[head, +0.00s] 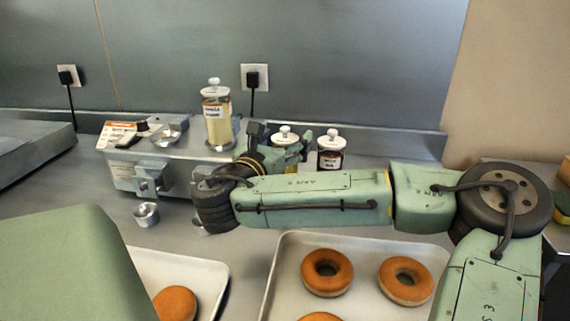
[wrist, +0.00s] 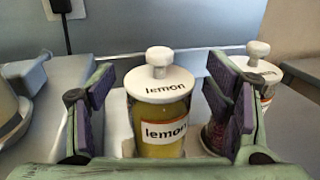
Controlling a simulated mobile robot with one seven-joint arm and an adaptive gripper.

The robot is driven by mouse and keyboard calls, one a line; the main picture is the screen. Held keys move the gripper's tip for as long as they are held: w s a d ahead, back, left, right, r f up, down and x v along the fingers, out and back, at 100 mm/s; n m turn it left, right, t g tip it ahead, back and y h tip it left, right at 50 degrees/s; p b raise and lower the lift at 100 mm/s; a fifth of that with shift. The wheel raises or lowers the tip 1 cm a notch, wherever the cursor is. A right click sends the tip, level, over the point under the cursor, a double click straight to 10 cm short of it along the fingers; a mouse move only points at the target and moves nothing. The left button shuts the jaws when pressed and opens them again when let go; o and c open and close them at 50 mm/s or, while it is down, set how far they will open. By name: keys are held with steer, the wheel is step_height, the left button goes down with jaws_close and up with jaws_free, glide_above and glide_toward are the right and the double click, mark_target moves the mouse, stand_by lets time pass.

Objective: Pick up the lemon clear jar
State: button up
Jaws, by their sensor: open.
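The lemon clear jar (wrist: 160,120) has a white knobbed lid marked "lemon", a white label and yellow contents. In the wrist view it stands upright between the two purple-padded fingers of my gripper (wrist: 162,88), with visible gaps at both sides. My gripper is open and empty. In the head view the jar's white lid (head: 285,134) shows behind my gripper (head: 280,146), which hides much of its body.
A second white-lidded jar with dark contents (head: 331,151) stands close to the right, partly behind my right finger in the wrist view. A tall jar (head: 217,116) stands on the metal dispenser (head: 123,174) to the left. A tray of donuts (head: 273,285) lies in front.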

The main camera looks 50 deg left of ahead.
steer(key=shift+w, duration=0.2)
steer(key=shift+c, duration=0.6)
jaws_close()
stand_by(0.4)
